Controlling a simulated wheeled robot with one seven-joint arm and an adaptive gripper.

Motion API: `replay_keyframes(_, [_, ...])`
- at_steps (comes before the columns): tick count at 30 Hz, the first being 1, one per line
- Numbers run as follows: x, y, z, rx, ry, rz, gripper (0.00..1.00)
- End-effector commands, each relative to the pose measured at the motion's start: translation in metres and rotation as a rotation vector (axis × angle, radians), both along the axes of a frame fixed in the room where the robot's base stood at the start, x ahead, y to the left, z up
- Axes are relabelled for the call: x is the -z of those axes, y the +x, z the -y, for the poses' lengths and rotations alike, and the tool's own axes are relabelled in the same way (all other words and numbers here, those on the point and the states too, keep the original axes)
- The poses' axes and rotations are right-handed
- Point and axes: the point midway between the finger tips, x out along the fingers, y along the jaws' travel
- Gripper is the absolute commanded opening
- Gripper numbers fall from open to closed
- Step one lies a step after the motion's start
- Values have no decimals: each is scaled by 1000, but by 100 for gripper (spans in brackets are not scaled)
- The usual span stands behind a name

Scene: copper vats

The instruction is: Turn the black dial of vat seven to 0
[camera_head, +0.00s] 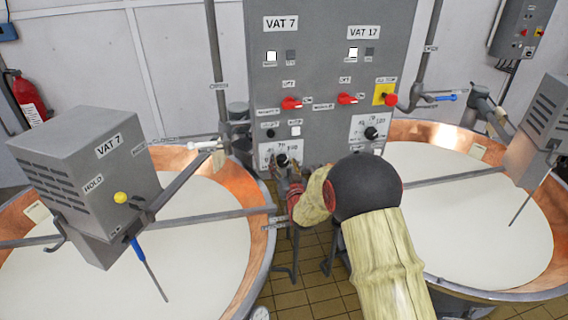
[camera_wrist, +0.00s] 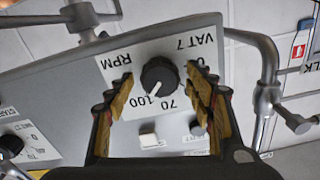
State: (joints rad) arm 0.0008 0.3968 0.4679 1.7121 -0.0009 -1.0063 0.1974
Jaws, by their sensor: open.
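The black dial of vat seven (camera_wrist: 160,74) sits on a white scale plate (camera_wrist: 140,50) marked VAT 7 and RPM. In the wrist view the plate appears upside down. The dial's white pointer line points toward the 100 mark. My gripper (camera_wrist: 159,82) is open, with one padded finger on each side of the dial. Gaps show between the fingers and the dial; how deep the fingers reach is unclear. In the head view the dial (camera_head: 282,160) shows just above my gripper (camera_head: 290,174), and my arm hides part of the lower panel.
The grey control panel (camera_head: 325,60) carries red switches (camera_head: 291,103), an emergency button (camera_head: 391,99) and vat 17's black dial (camera_head: 371,133). In the wrist view a white button (camera_wrist: 148,140) lies between the fingers. Copper vats (camera_head: 262,245) stand left and right, with pipes close by.

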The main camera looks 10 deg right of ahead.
Motion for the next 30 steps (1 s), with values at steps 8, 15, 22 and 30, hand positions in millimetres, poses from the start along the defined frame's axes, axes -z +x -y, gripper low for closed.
replay_keyframes(8, [0,1,0,0,0,0,53])
replay_keyframes(15, [0,1,0,0,0,0,39])
replay_keyframes(22, [0,1,0,0,0,0,26])
replay_keyframes(30, [0,1,0,0,0,0,11])
